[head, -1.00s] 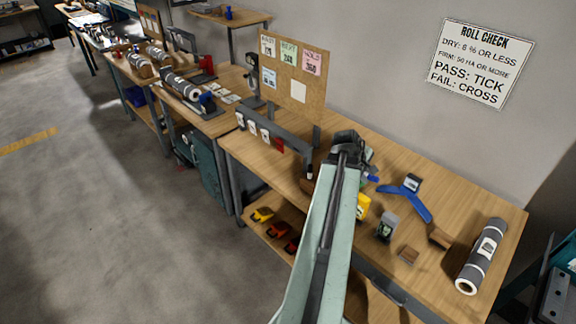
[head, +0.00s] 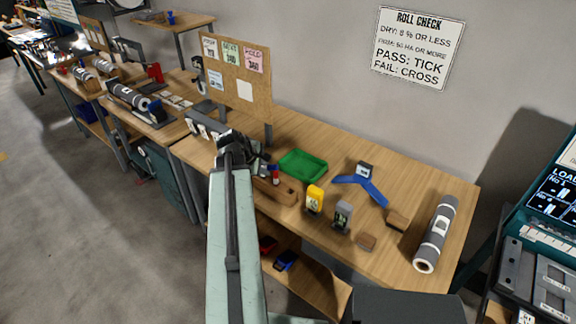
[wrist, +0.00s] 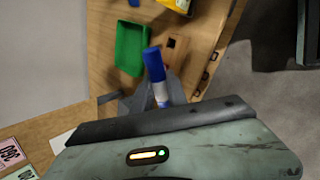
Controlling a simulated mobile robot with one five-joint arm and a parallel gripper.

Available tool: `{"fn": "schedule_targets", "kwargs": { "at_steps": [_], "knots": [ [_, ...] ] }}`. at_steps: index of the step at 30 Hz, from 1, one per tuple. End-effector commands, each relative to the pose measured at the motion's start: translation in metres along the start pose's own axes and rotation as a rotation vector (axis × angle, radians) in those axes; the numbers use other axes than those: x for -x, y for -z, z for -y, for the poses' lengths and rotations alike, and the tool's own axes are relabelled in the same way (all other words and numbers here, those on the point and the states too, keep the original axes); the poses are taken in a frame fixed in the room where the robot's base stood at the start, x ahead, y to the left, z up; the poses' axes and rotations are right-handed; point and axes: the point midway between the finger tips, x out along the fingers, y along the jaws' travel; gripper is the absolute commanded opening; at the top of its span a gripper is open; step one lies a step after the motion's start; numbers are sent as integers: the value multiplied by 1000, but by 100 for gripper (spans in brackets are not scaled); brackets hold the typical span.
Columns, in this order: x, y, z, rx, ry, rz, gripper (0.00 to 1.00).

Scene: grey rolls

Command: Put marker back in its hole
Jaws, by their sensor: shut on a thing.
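A marker with a blue end and a white body (wrist: 157,78) is held in my gripper (wrist: 152,103) in the wrist view. My gripper also shows in the head view (head: 258,167), above the left part of the near bench; the held marker is hard to make out there. A wooden block (head: 284,192) lies just below and right of my gripper, with a red-and-white marker (head: 275,175) upright at it. In the wrist view the block (wrist: 179,42) shows a dark hole, beyond the blue end of the held marker. The block is partly hidden.
A green tray (head: 303,165) lies behind the block. A yellow device (head: 314,198), a grey device (head: 341,216), a blue stand (head: 365,183) and a grey roll (head: 436,235) stand to the right. A pinboard (head: 238,82) rises behind on the left.

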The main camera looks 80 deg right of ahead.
Motion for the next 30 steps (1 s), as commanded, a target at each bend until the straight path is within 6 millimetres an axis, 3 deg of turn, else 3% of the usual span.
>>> {"fn": "schedule_targets", "kwargs": {
  "at_steps": [1, 3, 7, 10, 15, 30],
  "knots": [
    [-32, -1, 6, 76, -10, 50, 0],
    [-57, -11, 4, 238, -36, 159, 0],
    [-81, -35, -10, 574, -115, 423, 0],
    [-84, -49, -25, 766, -185, 603, 0],
    [-79, -58, -45, 910, -255, 778, 0],
    [-70, -61, -53, 933, -268, 821, 0]
  ]
}}
